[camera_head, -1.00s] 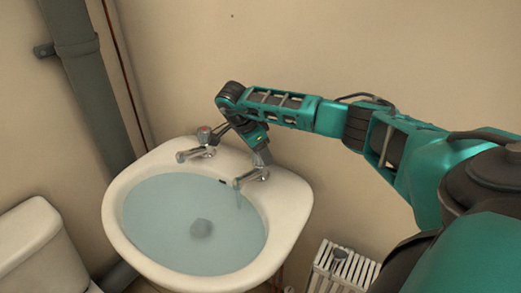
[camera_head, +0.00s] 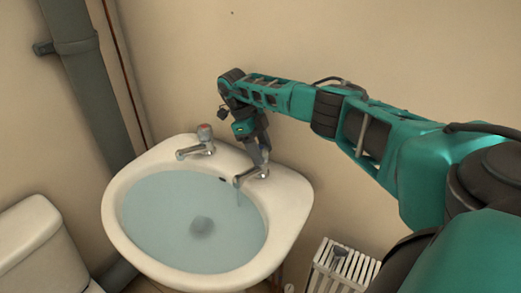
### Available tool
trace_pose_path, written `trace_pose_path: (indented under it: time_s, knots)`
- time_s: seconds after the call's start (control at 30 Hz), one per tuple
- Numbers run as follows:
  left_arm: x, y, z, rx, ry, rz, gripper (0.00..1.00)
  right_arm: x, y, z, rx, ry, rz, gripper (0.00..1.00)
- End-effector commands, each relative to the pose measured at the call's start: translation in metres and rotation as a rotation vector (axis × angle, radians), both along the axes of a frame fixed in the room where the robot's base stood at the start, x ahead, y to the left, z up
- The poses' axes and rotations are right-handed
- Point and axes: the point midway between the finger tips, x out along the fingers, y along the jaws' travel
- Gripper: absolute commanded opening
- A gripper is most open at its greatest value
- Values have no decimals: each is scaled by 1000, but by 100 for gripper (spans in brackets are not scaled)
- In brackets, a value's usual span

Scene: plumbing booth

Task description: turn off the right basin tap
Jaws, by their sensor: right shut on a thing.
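The white basin (camera_head: 297,212) holds water (camera_head: 165,225), with a dark round plug or drain (camera_head: 202,227) showing through it. The right tap (camera_head: 248,178) is chrome, on the basin's back rim, and a thin stream of water falls from its spout. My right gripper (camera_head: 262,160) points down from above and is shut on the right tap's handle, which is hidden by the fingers. The left tap (camera_head: 199,147) stands free on the rim, with a reddish top on its handle. My left gripper is not in view.
A grey pipe (camera_head: 90,95) runs down the wall left of the basin. A white cistern (camera_head: 40,245) stands at the lower left. The wall behind is bare.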

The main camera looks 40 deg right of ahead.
Motion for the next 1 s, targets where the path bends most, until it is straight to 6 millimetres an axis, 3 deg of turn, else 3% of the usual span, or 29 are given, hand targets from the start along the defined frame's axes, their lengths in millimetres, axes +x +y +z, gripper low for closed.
trace_pose_path:
  time_s: [0.4, 1.0]
  knots:
    - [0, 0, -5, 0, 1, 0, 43, -1, -1, 0, -4, 2, -271, 21]
    - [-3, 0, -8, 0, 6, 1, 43, -1, -1, 0, -3, 3, -345, 21]
